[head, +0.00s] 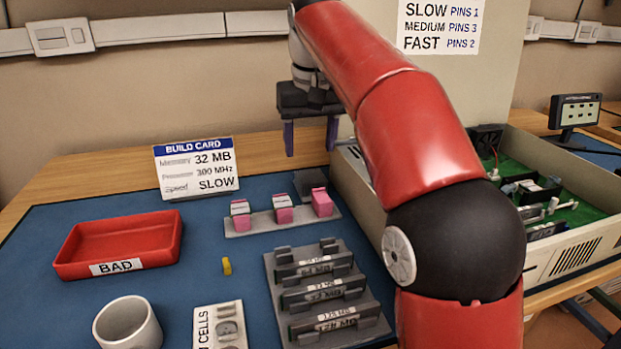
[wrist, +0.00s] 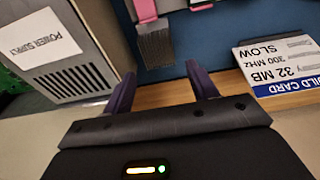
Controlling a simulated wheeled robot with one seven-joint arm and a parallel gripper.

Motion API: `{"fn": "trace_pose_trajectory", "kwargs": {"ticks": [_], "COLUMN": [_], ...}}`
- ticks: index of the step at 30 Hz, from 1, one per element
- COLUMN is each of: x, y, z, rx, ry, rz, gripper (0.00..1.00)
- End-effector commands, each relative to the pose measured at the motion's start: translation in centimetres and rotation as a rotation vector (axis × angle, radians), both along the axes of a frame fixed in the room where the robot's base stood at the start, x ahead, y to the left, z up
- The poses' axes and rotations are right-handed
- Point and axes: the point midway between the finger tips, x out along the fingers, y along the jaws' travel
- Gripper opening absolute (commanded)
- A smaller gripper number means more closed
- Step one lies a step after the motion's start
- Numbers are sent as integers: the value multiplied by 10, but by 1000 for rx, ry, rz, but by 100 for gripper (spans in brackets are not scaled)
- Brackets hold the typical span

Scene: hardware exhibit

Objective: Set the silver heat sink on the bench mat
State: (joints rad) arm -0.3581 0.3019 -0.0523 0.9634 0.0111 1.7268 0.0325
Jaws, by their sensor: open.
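A grey finned block, which looks like the silver heat sink (head: 309,181), stands at the back of the bench mat, behind a pink block. It also shows in the wrist view as a ribbed grey block (wrist: 156,47). I cannot tell whether it rests on the mat itself or on a holder. The blue bench mat (head: 195,222) covers most of the bench top. My gripper (head: 311,139) is open and empty, with its purple fingers above and behind the heat sink. In the wrist view my gripper (wrist: 160,84) has the heat sink beyond the gap between its fingers.
A grey strip with pink blocks (head: 283,215) is just in front. The open computer case (head: 565,255) is close on the right. A build card (head: 197,167), red BAD tray (head: 118,246), white cup (head: 127,324) and slotted memory rack (head: 325,300) stand on the mat. Bare mat lies between tray and strip.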

Motion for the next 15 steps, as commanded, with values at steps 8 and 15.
{"fn": "trace_pose_trajectory", "kwargs": {"ticks": [8, 15], "x": [4, 9], "y": [-1, -1], "z": [-36, -67], "rx": [-1, 0], "ry": [3, 1], "rz": [1, 0], "gripper": [58, 58]}}
